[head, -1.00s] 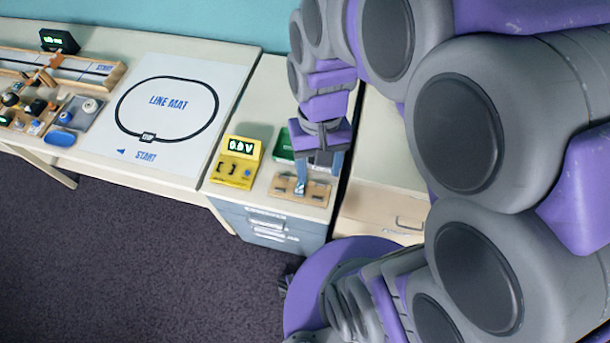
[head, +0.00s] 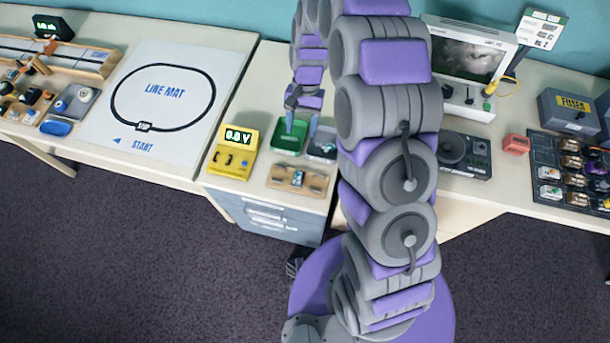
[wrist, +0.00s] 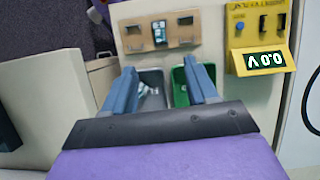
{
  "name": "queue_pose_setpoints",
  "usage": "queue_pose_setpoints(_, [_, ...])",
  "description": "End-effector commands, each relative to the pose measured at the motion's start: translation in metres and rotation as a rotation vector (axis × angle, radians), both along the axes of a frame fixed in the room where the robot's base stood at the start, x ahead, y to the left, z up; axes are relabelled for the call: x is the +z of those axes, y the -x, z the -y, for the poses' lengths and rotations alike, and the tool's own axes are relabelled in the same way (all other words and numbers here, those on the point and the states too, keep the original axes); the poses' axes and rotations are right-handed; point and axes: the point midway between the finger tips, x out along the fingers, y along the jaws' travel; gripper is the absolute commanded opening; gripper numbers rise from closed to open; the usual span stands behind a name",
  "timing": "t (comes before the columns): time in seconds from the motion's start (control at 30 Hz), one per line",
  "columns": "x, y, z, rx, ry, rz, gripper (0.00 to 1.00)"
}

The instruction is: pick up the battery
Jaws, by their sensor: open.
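A small dark and pale-blue block, which looks like the battery (head: 297,178), sits in the middle of a wooden board (head: 318,184) at the table's front edge. It also shows on the board in the wrist view (wrist: 159,33). My gripper (head: 301,124) is open and empty, behind the board and over the area of a green tray (head: 284,150) and a grey tray (head: 323,155). In the wrist view my fingers (wrist: 160,65) are spread, with the board beyond their tips. Small pale items lie in the grey tray, too small to identify.
A yellow meter (head: 231,156) stands left of the board. The line mat (head: 160,100) lies further left. My arm hides part of the table right of the trays. A monitor (head: 466,55) and a red block (head: 515,143) stand to the right.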

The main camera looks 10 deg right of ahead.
Motion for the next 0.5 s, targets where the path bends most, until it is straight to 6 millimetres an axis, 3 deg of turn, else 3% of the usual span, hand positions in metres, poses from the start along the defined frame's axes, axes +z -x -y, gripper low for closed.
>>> queue_pose_setpoints(0.23, [-0.026,-0.007,-0.004,-0.025,0.008,-0.018,0.58])
queue_pose_setpoints(0.5, [-0.067,0.009,-0.01,-0.025,0.008,-0.019,0.58])
